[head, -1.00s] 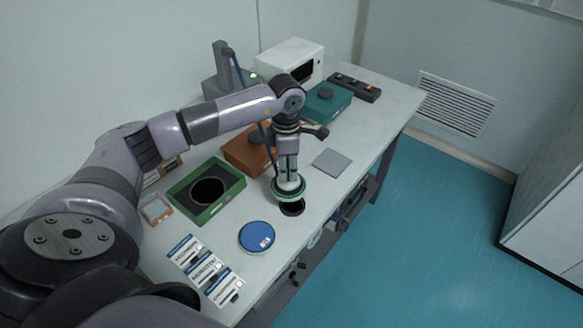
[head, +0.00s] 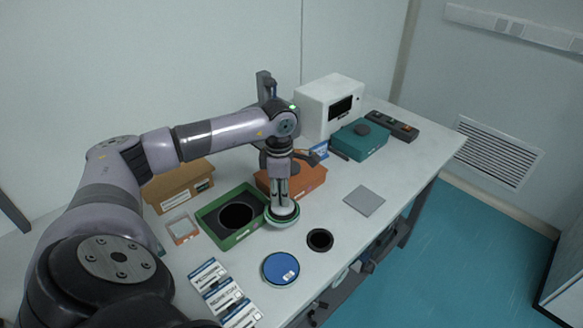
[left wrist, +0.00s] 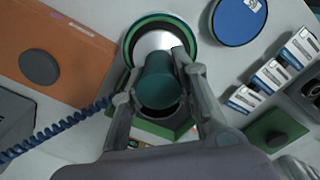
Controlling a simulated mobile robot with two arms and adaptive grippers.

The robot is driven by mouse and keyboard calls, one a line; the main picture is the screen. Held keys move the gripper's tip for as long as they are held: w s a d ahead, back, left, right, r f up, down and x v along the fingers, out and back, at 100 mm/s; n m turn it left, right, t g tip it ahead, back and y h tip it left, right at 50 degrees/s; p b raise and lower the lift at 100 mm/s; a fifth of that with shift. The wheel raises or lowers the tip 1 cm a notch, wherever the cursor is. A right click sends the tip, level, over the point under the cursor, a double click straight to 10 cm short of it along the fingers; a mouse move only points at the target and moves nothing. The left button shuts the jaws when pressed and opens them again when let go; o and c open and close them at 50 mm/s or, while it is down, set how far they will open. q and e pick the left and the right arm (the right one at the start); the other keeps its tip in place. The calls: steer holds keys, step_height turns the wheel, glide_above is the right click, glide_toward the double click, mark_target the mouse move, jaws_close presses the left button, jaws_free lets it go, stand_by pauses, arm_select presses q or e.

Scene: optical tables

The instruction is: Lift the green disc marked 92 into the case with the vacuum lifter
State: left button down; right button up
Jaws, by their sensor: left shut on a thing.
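My left gripper (head: 280,190) is shut on the vacuum lifter, whose dark green handle (left wrist: 162,82) stands between the fingers in the left wrist view. Under the lifter's pale cup (left wrist: 157,41) is a green-rimmed disc (left wrist: 131,38), hanging just over the table; its number is hidden. The open green case (head: 214,236) with a round black recess is just left of the disc in the head view. In the left wrist view the case (left wrist: 150,130) is partly hidden behind the gripper. My right gripper is not in view.
A black ring stand (head: 320,240) is empty at right. A blue disc (head: 280,268) and white labelled packets (head: 222,294) lie in front. An orange case (head: 304,180) is close behind the lifter. A grey plate (head: 364,201) lies right, with bare table around it. A blue coiled hose (left wrist: 60,131) trails off.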

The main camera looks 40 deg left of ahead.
arm_select(q)
steer(key=s+a+b, duration=0.4)
steer(key=s+a, duration=0.2)
steer(key=a, duration=0.7)
steer(key=shift+s+a, duration=0.2)
steer(key=shift+a, duration=0.2)
steer(key=shift+r, duration=0.1)
stand_by(0.7)
steer(key=shift+f, duration=0.2)
steer(key=shift+f+b, duration=2.1)
steer(key=shift+f, duration=0.55)
steer(key=shift+f, duration=0.4)
steer(key=c, duration=1.2)
jaws_free()
steer(key=shift+d, duration=0.1)
step_height(320, 180, up, 12)
